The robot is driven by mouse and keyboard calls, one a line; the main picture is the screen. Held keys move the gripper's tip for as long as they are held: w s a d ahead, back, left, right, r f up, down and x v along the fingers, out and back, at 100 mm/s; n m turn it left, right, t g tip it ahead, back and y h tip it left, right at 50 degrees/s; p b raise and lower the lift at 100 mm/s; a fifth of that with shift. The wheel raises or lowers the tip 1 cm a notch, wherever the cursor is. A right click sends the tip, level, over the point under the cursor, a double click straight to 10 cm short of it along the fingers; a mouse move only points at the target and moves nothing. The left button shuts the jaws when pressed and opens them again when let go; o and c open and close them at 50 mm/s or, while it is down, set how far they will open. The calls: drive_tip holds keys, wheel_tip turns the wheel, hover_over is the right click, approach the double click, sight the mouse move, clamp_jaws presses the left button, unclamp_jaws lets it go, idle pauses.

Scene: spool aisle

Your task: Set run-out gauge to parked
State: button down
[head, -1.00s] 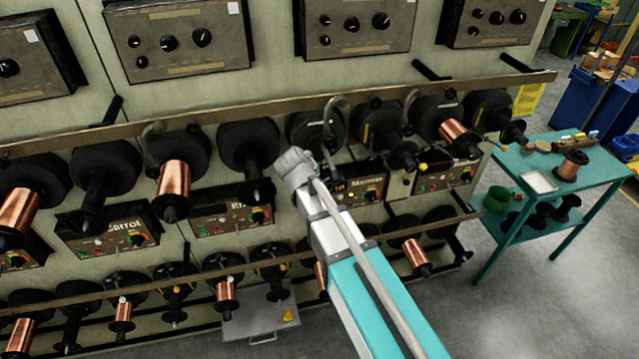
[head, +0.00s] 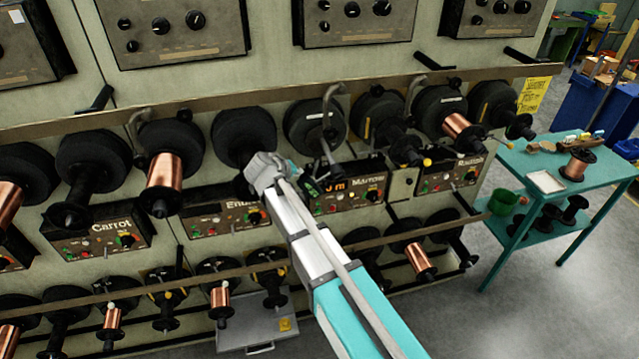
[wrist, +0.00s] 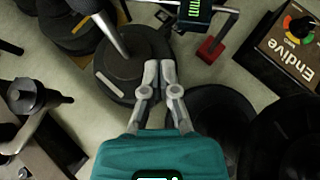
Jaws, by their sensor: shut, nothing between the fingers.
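My gripper (wrist: 159,68) is shut and empty in the wrist view, its grey fingertips over the edge of a dark round spool disc (wrist: 125,72). I cannot tell whether they touch it. A small device with a bright green display (wrist: 195,8), probably the run-out gauge, shows at the top edge, cut off, ahead of the fingertips and apart from them. A metal bracket and a red block (wrist: 210,50) are beside it. In the head view the fingers are hidden; the gauge is not clearly made out there, and its setting cannot be read.
The Endive panel (wrist: 292,48) is at the right in the wrist view. In the head view, the Marrow panel (head: 346,190) and copper spool (head: 164,172) flank my wrist. A long rail (head: 200,103) runs above. A teal table (head: 545,165) stands right, with open floor before it.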

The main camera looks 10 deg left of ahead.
drive_tip(key=shift+w+f, duration=0.1)
idle(0.3)
drive_tip(key=b, duration=0.8)
approach(325, 180)
drive_tip(key=w+f, duration=0.2)
drive_tip(key=w, duration=0.2)
drive_tip(key=shift+w+d+f+b, duration=0.15)
drive_tip(key=shift+d+f+b, duration=0.35)
drive_tip(key=shift+d+f, duration=0.3)
drive_tip(key=shift+a, duration=0.15)
drive_tip(key=shift+f, duration=0.15)
